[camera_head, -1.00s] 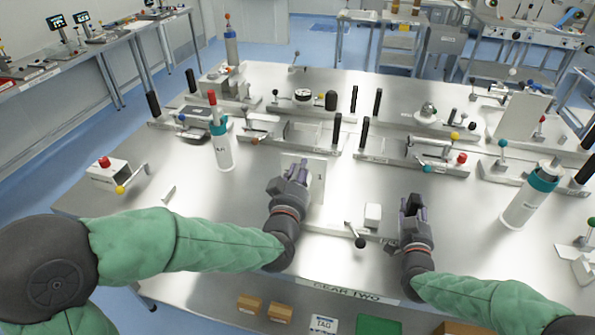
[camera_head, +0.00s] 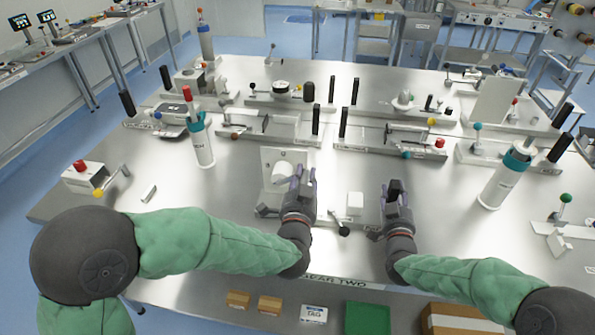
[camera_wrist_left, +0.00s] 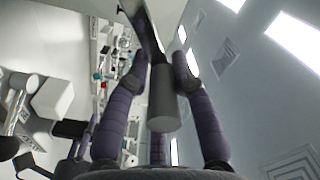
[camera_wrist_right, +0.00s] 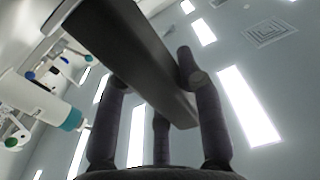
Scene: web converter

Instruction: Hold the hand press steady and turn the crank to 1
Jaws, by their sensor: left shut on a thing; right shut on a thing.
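The hand press appears to be the unit at the table's front, with an upright pale plate (camera_head: 268,180), a small white block (camera_head: 355,203) and a black-knobbed lever (camera_head: 342,230). My left gripper (camera_head: 303,178) is in front of the plate's right side. It is shut on a dark grey cylinder (camera_wrist_left: 163,105), likely the crank grip, seen in the left wrist view. My right gripper (camera_head: 394,188) is right of the white block, shut on a black upright handle. That handle fills the right wrist view as a dark bar (camera_wrist_right: 135,55). I cannot read the crank's number.
Similar fixtures with black handles stand behind. A white bottle with a teal collar (camera_head: 203,145) is at left, another (camera_head: 505,180) at right. A box with a red button (camera_head: 85,178) is far left. Cardboard boxes (camera_head: 268,303) and a green tray (camera_head: 367,318) lie at the front.

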